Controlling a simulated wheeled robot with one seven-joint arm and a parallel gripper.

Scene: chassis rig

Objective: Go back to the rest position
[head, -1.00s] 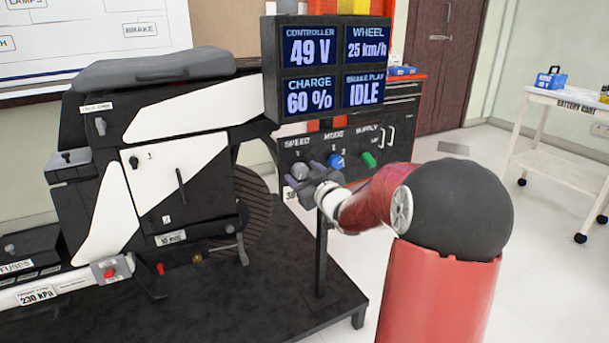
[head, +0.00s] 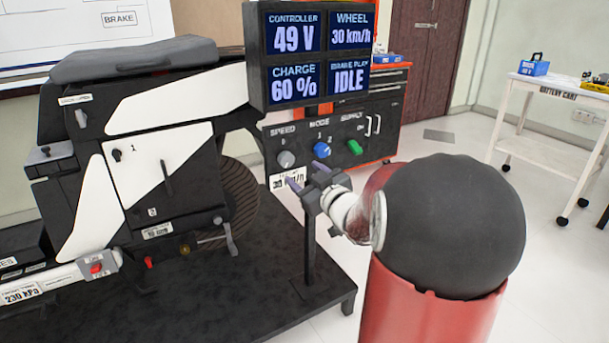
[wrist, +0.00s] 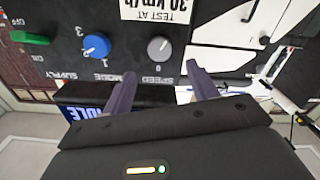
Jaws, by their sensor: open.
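My gripper (head: 307,181) is open and empty, in front of the lower part of the control panel (head: 340,130) in the head view. In the wrist view its two fingers (wrist: 163,88) are spread apart, with the grey speed knob (wrist: 159,48) beyond them and apart from them. The panel also carries a blue mode knob (head: 321,150) and a green supply knob (head: 355,147). A label reading 30 km/h (head: 288,180) is partly behind the gripper. The display (head: 310,55) reads 49 V, 30 km/h, 60 % and IDLE.
The black and white chassis rig (head: 160,110) stands on a dark platform (head: 250,290) left of my arm. A red tool cabinet (head: 385,110) is behind the panel. A white battery cart (head: 555,90) stands at the far right. Floor between is clear.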

